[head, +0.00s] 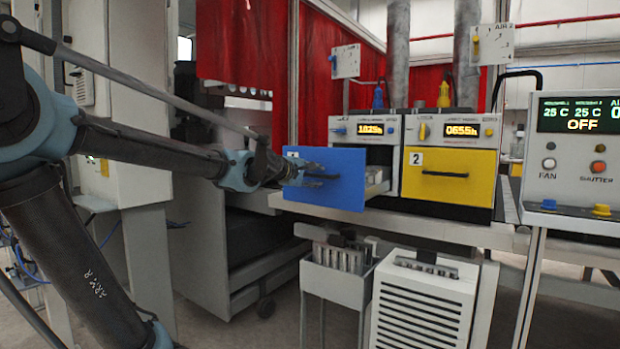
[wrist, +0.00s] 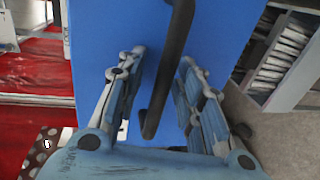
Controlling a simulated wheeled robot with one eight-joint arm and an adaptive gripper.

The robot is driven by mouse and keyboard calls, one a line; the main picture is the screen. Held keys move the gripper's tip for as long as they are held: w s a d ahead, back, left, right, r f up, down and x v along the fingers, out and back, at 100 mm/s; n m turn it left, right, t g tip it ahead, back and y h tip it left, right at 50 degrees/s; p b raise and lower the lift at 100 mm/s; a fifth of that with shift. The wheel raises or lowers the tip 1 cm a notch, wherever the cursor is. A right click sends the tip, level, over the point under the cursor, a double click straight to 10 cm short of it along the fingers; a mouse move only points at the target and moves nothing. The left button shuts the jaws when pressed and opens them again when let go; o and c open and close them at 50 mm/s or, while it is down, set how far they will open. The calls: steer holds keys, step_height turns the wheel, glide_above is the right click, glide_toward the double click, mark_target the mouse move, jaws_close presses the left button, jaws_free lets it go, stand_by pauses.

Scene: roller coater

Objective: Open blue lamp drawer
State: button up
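The blue lamp drawer (head: 345,192) stands pulled out from its unit (head: 365,129), with its inside partly visible behind the front panel. Its black handle (head: 326,176) is on the blue front. My gripper (head: 306,173) is at the left part of this front, by the handle. In the wrist view, the two fingers of my gripper (wrist: 163,60) are spread apart, facing the blue front (wrist: 215,40). The black handle (wrist: 165,75) runs between the fingers with gaps on both sides, so it is not gripped.
A closed yellow drawer (head: 449,188) marked 2 is to the right. A control panel (head: 580,150) stands at far right. Below are a grey rack (head: 335,280) and a white vented box (head: 425,305). Floor in front of the cabinet at left is clear.

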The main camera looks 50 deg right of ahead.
steer(key=shift+a, duration=0.1)
steer(key=v, duration=1.2)
steer(key=shift+w, duration=0.2)
steer(key=shift+f, duration=0.1)
stand_by(0.4)
steer(key=w+a+f+m+t+y, duration=0.1)
steer(key=w+a+f+y, duration=0.4)
steer(key=a+f, duration=0.6)
steer(key=w+a+f+m+t+y, duration=0.1)
steer(key=w+a+f+t+y, duration=0.15)
steer(key=w+a+f, duration=0.65)
steer(key=s+a+f+g+y, duration=0.1)
steer(key=s+a+f+y, duration=0.3)
steer(key=a+f, duration=0.5)
steer(key=s+a+f+g+y, duration=0.2)
steer(key=s+a+f+y, duration=0.2)
steer(key=a+f, duration=0.5)
steer(key=s+a, duration=0.1)
steer(key=a, duration=0.6)
steer(key=shift+s+a+n, duration=0.15)
steer(key=shift+a+n, duration=0.15)
steer(key=shift+a, duration=0.1)
